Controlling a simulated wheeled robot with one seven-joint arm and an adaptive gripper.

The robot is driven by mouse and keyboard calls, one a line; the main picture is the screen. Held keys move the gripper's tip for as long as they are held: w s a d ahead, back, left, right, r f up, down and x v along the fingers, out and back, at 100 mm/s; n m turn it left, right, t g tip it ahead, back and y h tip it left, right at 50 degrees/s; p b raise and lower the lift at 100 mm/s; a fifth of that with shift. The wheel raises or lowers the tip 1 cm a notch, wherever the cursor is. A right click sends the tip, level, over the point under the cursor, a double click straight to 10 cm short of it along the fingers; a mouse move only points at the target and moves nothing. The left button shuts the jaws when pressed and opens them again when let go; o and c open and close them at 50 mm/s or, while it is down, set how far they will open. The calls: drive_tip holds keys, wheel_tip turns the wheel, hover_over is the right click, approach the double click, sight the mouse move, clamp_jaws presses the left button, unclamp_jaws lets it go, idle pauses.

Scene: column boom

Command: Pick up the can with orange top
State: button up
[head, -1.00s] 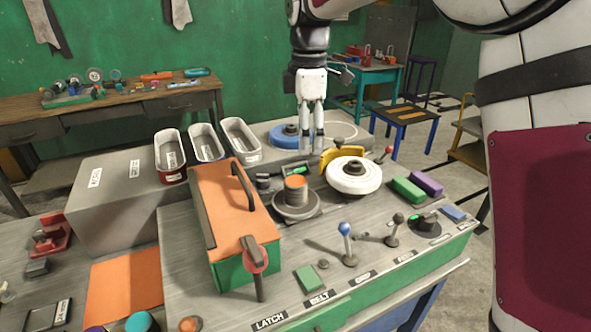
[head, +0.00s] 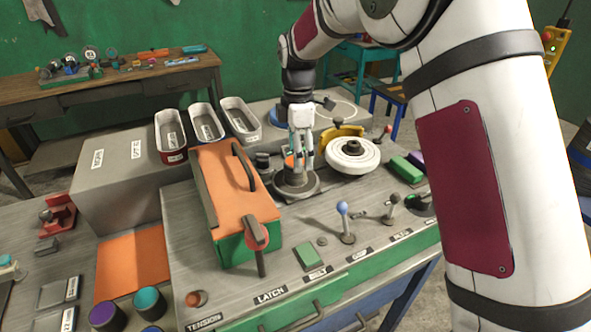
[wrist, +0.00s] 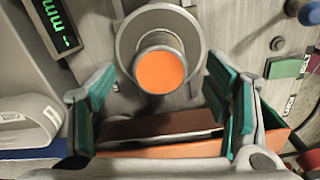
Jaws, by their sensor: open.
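The can with orange top (wrist: 160,70) stands on a round grey turntable plate (wrist: 135,25) in the wrist view. Its orange top faces my camera. My gripper (wrist: 160,92) is open, with one green-padded finger on each side below the can in the picture; whether the fingers reach around it I cannot tell.
An orange-lidded green box (head: 222,180) with a black handle stands left of the can. A white wheel (head: 340,163) is close on the right. Upright levers with knobs (head: 342,208) stand in front. Three bins (head: 210,133) stand behind left.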

drive_tip(key=f, duration=0.2)
drive_tip(key=f+p, duration=0.1)
drive_tip(key=f, duration=0.1)
drive_tip(key=shift+s+a, duration=0.1)
drive_tip(key=shift+a, duration=0.15)
drive_tip(key=shift+c, duration=0.6)
drive_tip(key=c, duration=1.3)
drive_tip(key=shift+c, duration=0.4)
drive_tip(key=shift+r, duration=0.1)
